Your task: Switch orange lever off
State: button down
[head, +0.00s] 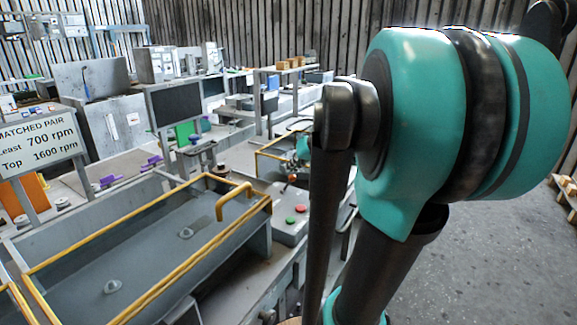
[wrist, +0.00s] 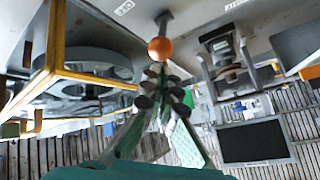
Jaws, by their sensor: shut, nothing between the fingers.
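The orange lever (wrist: 160,48) shows in the wrist view as a round orange knob on a dark stem, set against a grey panel (wrist: 90,12). My gripper (wrist: 157,78) is shut and empty, its fingertips close below the knob in the picture. I cannot tell whether they touch it. In the head view a small orange knob (head: 291,179) shows on the grey control box (head: 289,230), just left of my arm. My arm hides part of this area. A small label (wrist: 124,8) is on the panel left of the stem; its text is hard to read.
A red button (head: 301,208) and a green button (head: 290,220) sit on the control box. A grey trough with yellow rails (head: 150,220) stands to the left. A sign (head: 40,142) reads 700 rpm least, 1600 rpm top. Open floor (head: 480,250) lies at right.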

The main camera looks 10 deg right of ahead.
jog(key=shift+r, duration=0.15)
jog(key=shift+r, duration=0.7)
jog(key=w+r, duration=0.2)
jog(key=w, duration=0.2)
jog(key=s+d+r, duration=0.4)
jog(key=s+d, duration=0.1)
jog(key=s, duration=0.3)
jog(key=shift+s+r, duration=0.25)
jog(key=shift+d, duration=0.15)
